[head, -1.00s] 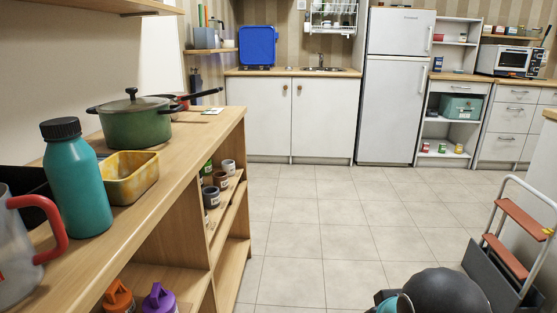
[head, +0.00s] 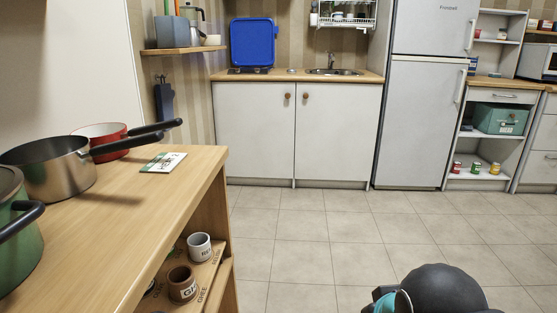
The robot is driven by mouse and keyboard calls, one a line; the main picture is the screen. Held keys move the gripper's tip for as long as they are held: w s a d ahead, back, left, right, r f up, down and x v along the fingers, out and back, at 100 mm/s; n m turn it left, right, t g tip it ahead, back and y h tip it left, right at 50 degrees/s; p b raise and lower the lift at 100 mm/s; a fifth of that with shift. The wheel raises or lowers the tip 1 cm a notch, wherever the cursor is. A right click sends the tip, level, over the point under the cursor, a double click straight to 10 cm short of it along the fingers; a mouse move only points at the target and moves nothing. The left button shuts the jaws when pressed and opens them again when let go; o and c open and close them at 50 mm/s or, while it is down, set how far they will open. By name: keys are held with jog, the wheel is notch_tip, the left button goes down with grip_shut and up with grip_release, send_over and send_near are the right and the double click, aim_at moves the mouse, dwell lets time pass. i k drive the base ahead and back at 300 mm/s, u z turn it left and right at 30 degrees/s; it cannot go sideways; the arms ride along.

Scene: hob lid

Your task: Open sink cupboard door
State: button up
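The sink cupboard stands against the far wall, with two white doors shut. The left door (head: 254,132) has a round wooden knob (head: 287,96) at its upper right corner. The right door (head: 337,132) has a knob (head: 306,96) at its upper left corner. The sink (head: 333,72) with its tap is in the worktop above the right door. A dark rounded part of my own arm shows at the bottom right. My gripper's fingers are not visible in the head view.
A wooden shelf unit (head: 130,215) with pans and a booklet (head: 163,162) stands close on the left. The fridge (head: 419,120) is right of the cupboard. The tiled floor (head: 300,225) between me and the cupboard is clear.

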aim_at(337, 124)
jog(key=i, duration=3.65)
jog(key=z, duration=1.25)
